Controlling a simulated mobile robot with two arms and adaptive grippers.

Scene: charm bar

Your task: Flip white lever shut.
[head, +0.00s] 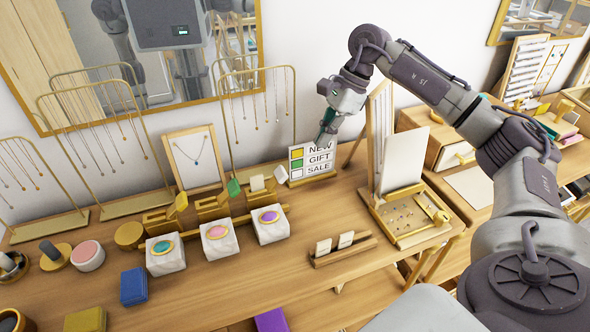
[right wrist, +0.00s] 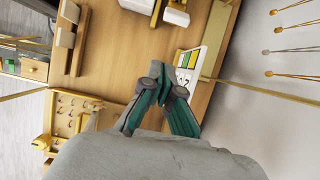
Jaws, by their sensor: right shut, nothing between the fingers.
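A row of gold brackets (head: 207,207) stands on the wooden counter, with small coloured flaps on top. A yellow flap (head: 181,201) is at the left and a green flap (head: 234,188) is in the middle. Two small white pieces are at the right end; the rightmost, tilted one (head: 281,174) looks like the white lever. A white piece also shows at the top of the right wrist view (right wrist: 177,16). My right gripper (head: 326,138) is shut and empty, right of and above the white lever, in front of the sign. It also shows in the right wrist view (right wrist: 163,88). My left gripper is not in view.
The NEW GIFT SALE sign (head: 312,161) stands close by my right gripper. Necklace stands (head: 248,70) rise behind the brackets. White blocks with coloured stones (head: 217,240) stand in front. A tall display with a gold tray (head: 408,222) is to the right. Bare counter lies between.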

